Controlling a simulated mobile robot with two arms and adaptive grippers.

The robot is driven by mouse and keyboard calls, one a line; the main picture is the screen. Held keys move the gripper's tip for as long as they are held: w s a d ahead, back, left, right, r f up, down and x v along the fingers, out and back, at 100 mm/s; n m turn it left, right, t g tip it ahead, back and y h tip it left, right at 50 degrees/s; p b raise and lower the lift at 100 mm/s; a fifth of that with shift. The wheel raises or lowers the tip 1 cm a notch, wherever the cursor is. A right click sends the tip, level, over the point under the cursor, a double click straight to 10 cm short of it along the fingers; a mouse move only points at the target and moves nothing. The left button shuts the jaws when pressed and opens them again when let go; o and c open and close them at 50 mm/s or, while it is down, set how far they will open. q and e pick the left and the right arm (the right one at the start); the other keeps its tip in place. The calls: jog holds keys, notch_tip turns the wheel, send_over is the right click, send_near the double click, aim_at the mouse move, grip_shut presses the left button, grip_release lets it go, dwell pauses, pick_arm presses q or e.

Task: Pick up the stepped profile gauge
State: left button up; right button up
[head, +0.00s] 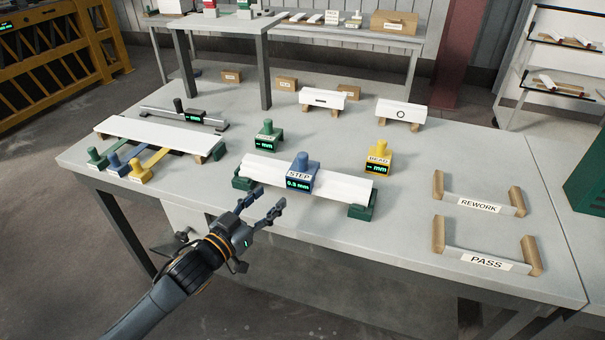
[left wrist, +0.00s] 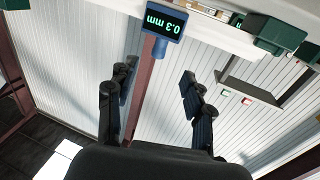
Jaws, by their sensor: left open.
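The stepped profile gauge is a blue block (head: 301,172) with a knob on top and a STEP label. It sits on a white board (head: 345,186) held between two dark green supports. It also shows at the top of the left wrist view (left wrist: 163,20), its display reading 0.3 mm upside down. My left gripper (head: 270,198) is open and empty, at the near left of the gauge and apart from it. Its two fingers (left wrist: 158,72) are spread in the left wrist view. My right gripper is not in view.
A green gauge (head: 266,136) and a yellow BEAD gauge (head: 378,159) stand behind the board. REWORK (head: 479,206) and PASS (head: 487,263) racks lie at the right. A long white board (head: 160,133) with several coloured gauges is at the left.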

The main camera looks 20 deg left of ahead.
pick_arm(q)
jog(key=p, duration=0.1)
send_near(300, 168)
jog(key=x, duration=0.3)
jog(key=shift+w, duration=0.1)
jog(key=shift+w+d, duration=0.2)
jog(key=shift+w, duration=0.2)
jog(key=p+x, duration=0.1)
jog(key=x, duration=0.3)
jog(key=shift+w+p, duration=0.2)
jog(key=shift+p, duration=0.1)
jog(key=shift+w+d, duration=0.15)
jog(key=shift+w, duration=0.1)
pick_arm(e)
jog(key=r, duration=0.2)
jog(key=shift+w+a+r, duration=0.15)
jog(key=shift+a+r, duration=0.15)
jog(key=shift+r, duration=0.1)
pick_arm(q)
jog(key=shift+c, duration=0.5)
grip_shut()
